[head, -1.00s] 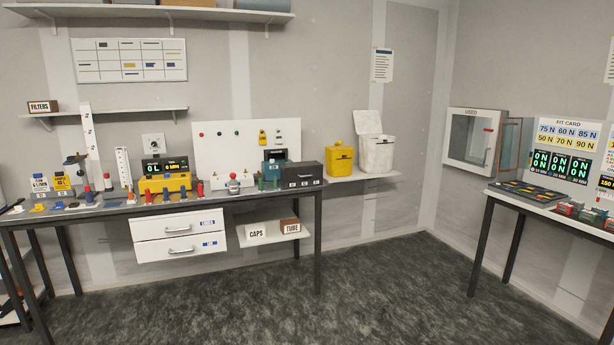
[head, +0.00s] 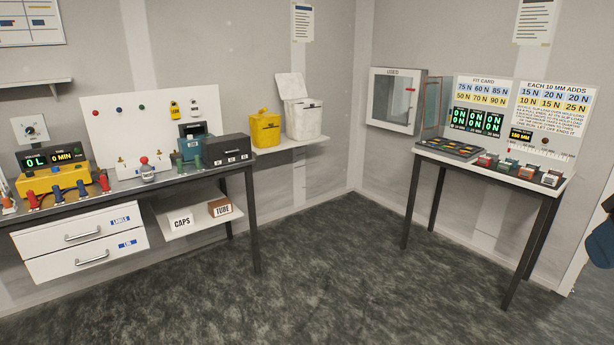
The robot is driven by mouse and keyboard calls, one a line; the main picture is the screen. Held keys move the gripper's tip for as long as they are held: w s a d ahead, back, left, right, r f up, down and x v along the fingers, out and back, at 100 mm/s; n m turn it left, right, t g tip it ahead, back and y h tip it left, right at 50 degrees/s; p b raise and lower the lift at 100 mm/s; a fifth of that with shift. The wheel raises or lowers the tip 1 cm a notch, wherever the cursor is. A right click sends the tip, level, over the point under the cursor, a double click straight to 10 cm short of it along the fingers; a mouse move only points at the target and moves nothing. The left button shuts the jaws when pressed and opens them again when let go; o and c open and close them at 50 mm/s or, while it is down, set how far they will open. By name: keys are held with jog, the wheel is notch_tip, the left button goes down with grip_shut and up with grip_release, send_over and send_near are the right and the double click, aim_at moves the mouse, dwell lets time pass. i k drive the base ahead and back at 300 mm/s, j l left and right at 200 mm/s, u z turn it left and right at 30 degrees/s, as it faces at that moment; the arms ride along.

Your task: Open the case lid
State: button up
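A dark grey case (head: 228,149) sits at the right end of the left bench (head: 150,184). Its top looks closed, and small white labels run along the lower part of its front. I cannot tell from here how its lid is hinged or latched. A teal and dark device (head: 192,148) stands just left of it, close to its side. My gripper is not in view.
A yellow bin (head: 265,129) and a white bin (head: 304,119) with a raised lid stand on a wall shelf behind the case. Right of the open floor (head: 330,260), another table (head: 485,165) holds a dark tray and several small blocks. A USED cabinet (head: 396,99) hangs between.

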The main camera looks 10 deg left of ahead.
aim_at(214, 148)
jog(key=i+j, duration=0.85)
jog(key=j, duration=0.3)
jog(key=i+j+u, duration=0.15)
jog(key=i+j, duration=0.7)
jog(key=j, duration=0.3)
jog(key=i+j, duration=0.9)
jog(key=k+j+u, duration=0.05)
jog(key=j, duration=0.1)
